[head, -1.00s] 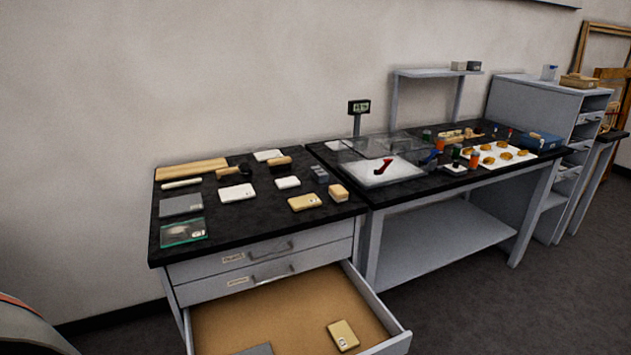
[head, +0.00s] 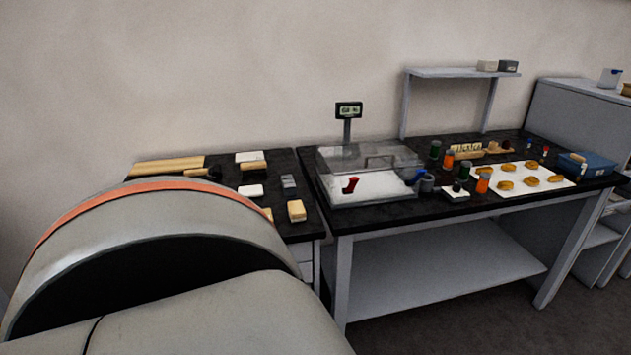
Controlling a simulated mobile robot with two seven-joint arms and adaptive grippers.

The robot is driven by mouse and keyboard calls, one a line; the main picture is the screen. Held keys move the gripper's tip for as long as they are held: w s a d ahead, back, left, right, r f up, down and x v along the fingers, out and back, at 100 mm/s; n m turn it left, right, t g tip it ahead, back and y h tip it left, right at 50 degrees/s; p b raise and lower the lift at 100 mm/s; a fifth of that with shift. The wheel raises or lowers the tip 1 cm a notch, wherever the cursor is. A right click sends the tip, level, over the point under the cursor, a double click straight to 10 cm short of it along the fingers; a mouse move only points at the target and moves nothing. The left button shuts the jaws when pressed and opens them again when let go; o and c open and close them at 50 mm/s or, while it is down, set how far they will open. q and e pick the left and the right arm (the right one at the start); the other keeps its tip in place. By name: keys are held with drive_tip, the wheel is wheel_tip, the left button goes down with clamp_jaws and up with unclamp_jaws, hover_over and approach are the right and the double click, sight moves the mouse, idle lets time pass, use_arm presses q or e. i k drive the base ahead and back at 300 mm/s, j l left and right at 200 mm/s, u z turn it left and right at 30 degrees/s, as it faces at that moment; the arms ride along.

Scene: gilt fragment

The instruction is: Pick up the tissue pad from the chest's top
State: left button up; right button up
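The chest's black top (head: 308,222) is at the left, largely covered by a link of my arm in the foreground. Two white flat pieces show on it: one near the back (head: 248,157) and a smaller one nearer the middle (head: 252,191). I cannot tell whether either is the tissue pad. A larger white pad seen on the chest earlier is hidden behind my arm now. Neither of my grippers is in view, so what they hold cannot be seen.
A wooden block (head: 296,210) and small grey blocks (head: 289,181) stand on the chest's right part. The adjacent bench holds a clear case (head: 335,165), a display (head: 348,110), several jars and a white sheet (head: 490,178) with golden pieces. The chest's drawers are mostly hidden.

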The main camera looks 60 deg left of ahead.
sight(251, 191)
drive_tip(key=i+u, duration=0.2)
drive_tip(key=i, duration=0.2)
drive_tip(key=i+l+u, duration=0.2)
drive_tip(key=i, duration=0.25)
drive_tip(key=i+l+u, duration=0.25)
drive_tip(key=i, duration=0.15)
drive_tip(key=i+l+u, duration=0.1)
drive_tip(key=u, duration=0.3)
drive_tip(key=i+l+u, duration=0.2)
drive_tip(key=u, duration=0.2)
drive_tip(key=i+l+u, duration=0.2)
drive_tip(key=u, duration=0.2)
